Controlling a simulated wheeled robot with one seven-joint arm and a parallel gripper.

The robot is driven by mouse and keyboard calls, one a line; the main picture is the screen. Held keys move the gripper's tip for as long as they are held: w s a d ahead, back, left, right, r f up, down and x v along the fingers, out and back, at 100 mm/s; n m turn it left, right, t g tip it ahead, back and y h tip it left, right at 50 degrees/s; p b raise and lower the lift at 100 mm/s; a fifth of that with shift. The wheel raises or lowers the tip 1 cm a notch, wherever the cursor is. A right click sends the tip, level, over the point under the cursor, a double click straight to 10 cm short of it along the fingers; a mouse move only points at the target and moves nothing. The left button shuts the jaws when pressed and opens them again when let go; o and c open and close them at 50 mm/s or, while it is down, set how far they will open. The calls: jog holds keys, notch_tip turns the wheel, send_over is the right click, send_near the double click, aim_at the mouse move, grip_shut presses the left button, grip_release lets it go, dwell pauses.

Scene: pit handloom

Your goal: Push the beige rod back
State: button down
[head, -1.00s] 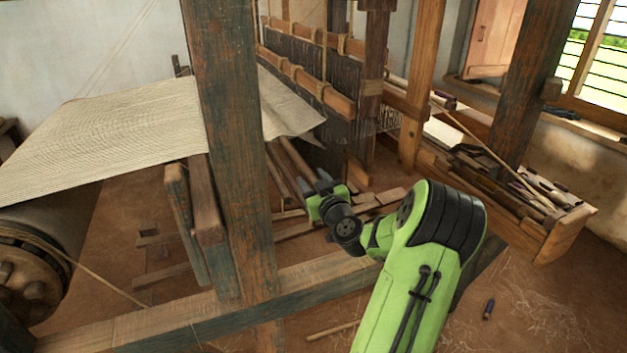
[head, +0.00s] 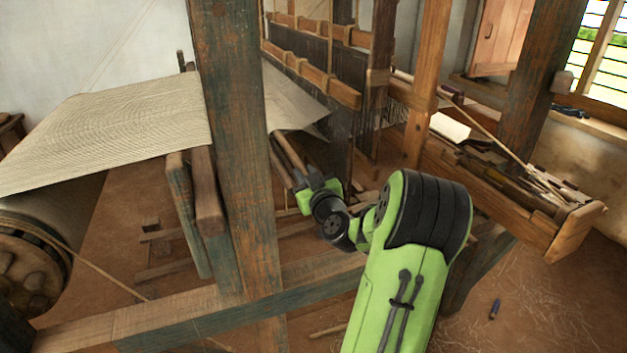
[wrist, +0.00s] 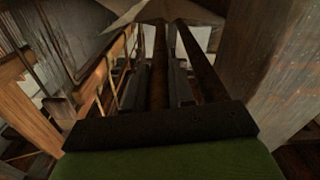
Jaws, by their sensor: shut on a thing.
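My gripper (head: 306,178) is low under the loom, beside the big blue-worn post. In the wrist view its two dark fingers (wrist: 159,88) stand on either side of a rod (wrist: 159,62), and they are shut on it. This rod looks brown in the shade there. In the head view the rod (head: 289,151) slopes from beneath the cloth down to my gripper. A second, similar rod (wrist: 200,62) runs close by on the right in the wrist view and is outside the fingers. The rods' far ends are hidden under the cloth.
The thick post (head: 238,150) stands just left of my gripper. A low beam (head: 190,308) crosses in front. Woven cloth (head: 110,130) stretches above left, with heddle frames (head: 320,75) behind. A wooden trough of sticks (head: 520,195) is at right. Floor at lower right is mostly clear.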

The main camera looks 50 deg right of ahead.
jog(key=shift+a, duration=0.1)
jog(key=c, duration=1)
grip_release()
jog(key=shift+w+a, duration=0.1)
jog(key=shift+a, duration=0.05)
jog(key=shift+o, duration=0.2)
